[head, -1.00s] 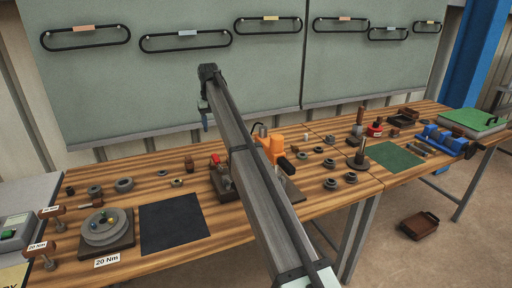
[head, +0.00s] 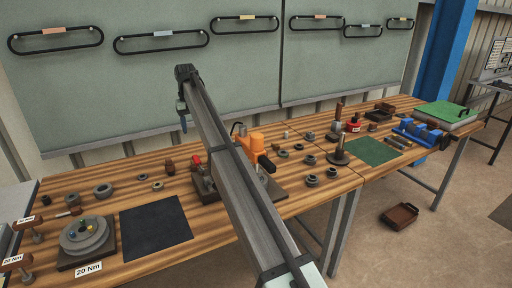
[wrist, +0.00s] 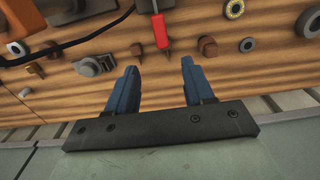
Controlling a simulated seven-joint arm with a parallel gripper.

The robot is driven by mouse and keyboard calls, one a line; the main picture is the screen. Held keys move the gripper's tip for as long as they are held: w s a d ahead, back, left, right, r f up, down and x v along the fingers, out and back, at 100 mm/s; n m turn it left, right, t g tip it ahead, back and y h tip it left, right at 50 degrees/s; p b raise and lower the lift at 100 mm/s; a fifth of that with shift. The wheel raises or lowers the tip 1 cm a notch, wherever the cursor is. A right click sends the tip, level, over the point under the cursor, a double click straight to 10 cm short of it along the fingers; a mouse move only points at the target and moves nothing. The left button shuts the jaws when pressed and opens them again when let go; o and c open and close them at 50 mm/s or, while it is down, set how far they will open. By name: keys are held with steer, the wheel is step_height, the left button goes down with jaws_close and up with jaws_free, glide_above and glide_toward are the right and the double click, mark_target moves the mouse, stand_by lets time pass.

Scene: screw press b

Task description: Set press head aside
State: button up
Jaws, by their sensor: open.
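My gripper (wrist: 160,70) is open, with two blue fingers apart and nothing between them. In the head view its blue finger (head: 184,122) hangs high over the back of the bench, in front of the green board. A red-handled press fixture (head: 203,180) stands mid-bench, partly behind my arm. An orange machine body (head: 253,143) is just right of my arm. A dark upright stem on a round base (head: 340,150) stands farther right; I cannot tell which part is the press head. In the wrist view a red-tipped tool (wrist: 161,32) lies beyond the fingertips, apart from them.
A black mat (head: 155,227) and a green mat (head: 371,151) lie bare on the wooden bench. A round plate stack (head: 85,236) stands at left. Several small rings and pegs are scattered around. Blue fixtures (head: 417,132) stand at right. A brown tray (head: 400,214) is on the floor.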

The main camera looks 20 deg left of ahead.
steer(key=shift+o, duration=0.3)
steer(key=w+d, duration=0.2)
steer(key=d, duration=0.1)
steer(key=shift+w+r, duration=0.3)
steer(key=shift+r, duration=0.1)
steer(key=w+d+r+m, duration=0.1)
steer(key=w+d+r, duration=0.2)
steer(key=d, duration=0.3)
step_height(320, 180, up, 6)
steer(key=m+t+y, duration=0.2)
glide_above(268, 162)
steer(key=w+d, duration=0.2)
steer(key=w, duration=0.2)
steer(key=s+d+f+n, duration=0.2)
steer(key=s+d, duration=0.1)
steer(key=s, duration=0.6)
steer(key=shift+n+t+y, duration=0.6)
steer(key=x, duration=0.9)
steer(key=w+x, duration=0.1)
steer(key=x, duration=0.4)
steer(key=shift+a+r, duration=0.2)
steer(key=shift+a, duration=0.2)
